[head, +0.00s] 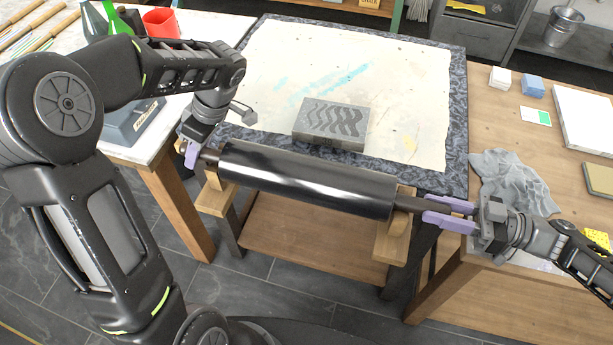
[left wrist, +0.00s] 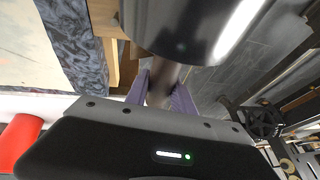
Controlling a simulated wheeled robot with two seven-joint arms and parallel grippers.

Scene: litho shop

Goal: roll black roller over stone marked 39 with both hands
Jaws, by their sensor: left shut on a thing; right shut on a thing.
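The black roller (head: 305,180) lies across the near side of the table, its glossy cylinder over wooden supports at both ends. It also fills the top of the left wrist view (left wrist: 190,25). My left gripper (head: 197,156) is shut on the roller's left handle; its purple fingers show around the handle in the left wrist view (left wrist: 162,88). My right gripper (head: 448,212) is shut on the roller's right handle. A grey stone (head: 331,121) with a dark wavy pattern lies on the cream sheet beyond the roller, apart from it. I cannot read a number on it.
The stone's table has a dark mottled border (head: 456,120) around the cream sheet (head: 400,80). A grey cloth (head: 512,180) and small blocks lie on the wooden table at right. A red container (head: 160,22) stands at upper left. The sheet around the stone is clear.

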